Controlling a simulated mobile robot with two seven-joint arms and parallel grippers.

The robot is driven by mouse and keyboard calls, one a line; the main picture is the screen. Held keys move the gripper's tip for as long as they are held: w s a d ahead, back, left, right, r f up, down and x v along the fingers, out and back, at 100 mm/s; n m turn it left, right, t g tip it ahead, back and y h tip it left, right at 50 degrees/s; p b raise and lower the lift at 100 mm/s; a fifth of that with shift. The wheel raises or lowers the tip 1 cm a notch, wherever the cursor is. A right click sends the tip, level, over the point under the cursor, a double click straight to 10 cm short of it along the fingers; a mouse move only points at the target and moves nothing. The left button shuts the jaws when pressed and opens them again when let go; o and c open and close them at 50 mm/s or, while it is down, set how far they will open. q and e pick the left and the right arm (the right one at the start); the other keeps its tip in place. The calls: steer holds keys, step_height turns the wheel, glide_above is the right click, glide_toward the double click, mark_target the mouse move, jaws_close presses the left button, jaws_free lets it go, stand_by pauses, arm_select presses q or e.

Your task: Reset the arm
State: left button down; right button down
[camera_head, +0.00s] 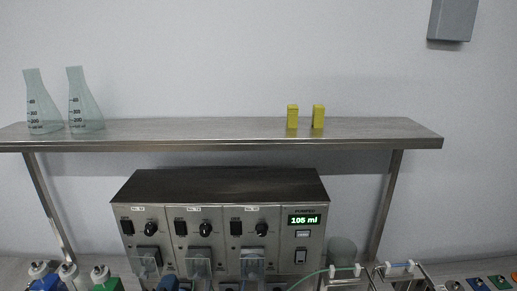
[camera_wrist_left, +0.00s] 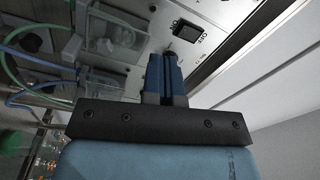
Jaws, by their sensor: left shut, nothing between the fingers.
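My left gripper (camera_wrist_left: 165,58) shows in the left wrist view, its two blue fingers closed together with nothing between them. Its tips point at a steel panel with a black rocker switch (camera_wrist_left: 187,32) just beyond them, marked ON and OFF. I cannot tell whether the tips touch the panel. In the head view I cannot clearly make out the left gripper. My right gripper is in neither view.
The steel pump unit (camera_head: 222,188) has switches, knobs and a display reading 105 ml (camera_head: 305,219). A steel shelf (camera_head: 220,130) above carries two flasks (camera_head: 84,103) and two yellow blocks (camera_head: 318,117). Clear covers (camera_wrist_left: 103,82) and tubing (camera_wrist_left: 18,72) lie left of the fingers.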

arm_select(q)
steer(key=s+a+f+n+g+h, duration=0.1)
steer(key=s+a+f+n+g, duration=0.2)
steer(key=s+f+n+g, duration=0.4)
steer(key=s+f+n, duration=0.6)
steer(key=s+f, duration=0.9)
steer(key=f, duration=0.3)
steer(key=shift+g+h, duration=0.4)
steer(key=shift+w, duration=0.1)
